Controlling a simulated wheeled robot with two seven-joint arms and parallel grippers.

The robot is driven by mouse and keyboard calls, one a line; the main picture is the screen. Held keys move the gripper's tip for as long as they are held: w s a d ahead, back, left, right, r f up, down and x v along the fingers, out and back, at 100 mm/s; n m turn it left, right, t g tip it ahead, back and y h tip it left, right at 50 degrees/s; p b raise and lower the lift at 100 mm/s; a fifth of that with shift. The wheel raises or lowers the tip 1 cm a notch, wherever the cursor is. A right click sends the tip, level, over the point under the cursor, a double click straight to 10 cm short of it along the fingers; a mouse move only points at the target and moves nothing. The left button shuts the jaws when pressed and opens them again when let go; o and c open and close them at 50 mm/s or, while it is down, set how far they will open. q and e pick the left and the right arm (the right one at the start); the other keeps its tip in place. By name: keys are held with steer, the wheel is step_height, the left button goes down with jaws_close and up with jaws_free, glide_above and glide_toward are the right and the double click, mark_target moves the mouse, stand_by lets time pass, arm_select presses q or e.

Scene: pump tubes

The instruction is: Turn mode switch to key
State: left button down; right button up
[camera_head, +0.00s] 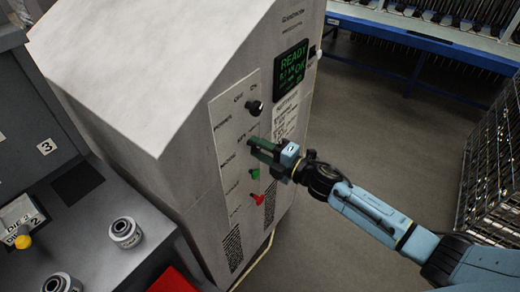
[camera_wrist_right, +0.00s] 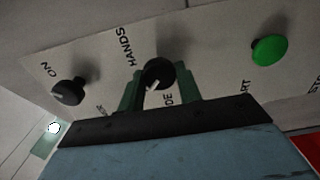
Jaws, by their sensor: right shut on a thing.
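The mode switch is a round black knob with a white pointer mark. In the right wrist view the mode switch (camera_wrist_right: 158,73) sits between the green fingers of my right gripper (camera_wrist_right: 158,80), which is shut on it. The pointer mark shows toward the lower left of that view, and the word HANDS is printed beside the knob. In the head view my right gripper (camera_head: 256,149) reaches the panel (camera_head: 228,135) from the right and hides the mode switch. The other mode labels are partly hidden or too small to read. My left gripper is not in view.
The black power knob (camera_head: 254,107) is above, with a green button (camera_head: 254,173) and a red control (camera_head: 258,198) below. A green-lettered display (camera_head: 292,66) is on the grey cabinet (camera_head: 140,70). A wire cage (camera_head: 493,165) stands right. Floor between is clear.

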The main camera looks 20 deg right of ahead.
stand_by(0.4)
steer(key=o, duration=1)
steer(key=shift+c, duration=0.2)
steer(key=v, duration=1.3)
steer(key=shift+s+d, duration=0.15)
steer(key=s+d+f+m+h, duration=0.1)
steer(key=d+f+m+h, duration=0.25)
steer(key=f, duration=0.45)
steer(key=d+f+m+h, duration=0.2)
steer(key=f+m+h, duration=0.1)
steer(key=f+m, duration=0.3)
steer(key=s+d+f+m+g+h, duration=0.1)
steer(key=s+f+m+g+h, duration=0.15)
steer(key=s+f, duration=0.45)
steer(key=s+d+f+m+g+h, duration=0.1)
steer(key=s+d+f+m+g, duration=0.15)
steer(key=f, duration=0.75)
steer(key=s+a+f+m+g, duration=0.2)
steer(key=s+f, duration=0.3)
steer(key=s, duration=0.4)
steer(key=s+a+f+m+g, duration=0.3)
steer(key=s+f, duration=0.2)
steer(key=s, duration=0.5)
steer(key=s+a+f+m+g+h, duration=0.1)
steer(key=s+f, duration=0.4)
steer(key=s, duration=0.5)
steer(key=a+m+g, duration=0.1)
steer(key=m+g, duration=0.1)
steer(key=shift+a+m, duration=0.25)
steer(key=shift+m, duration=0.1)
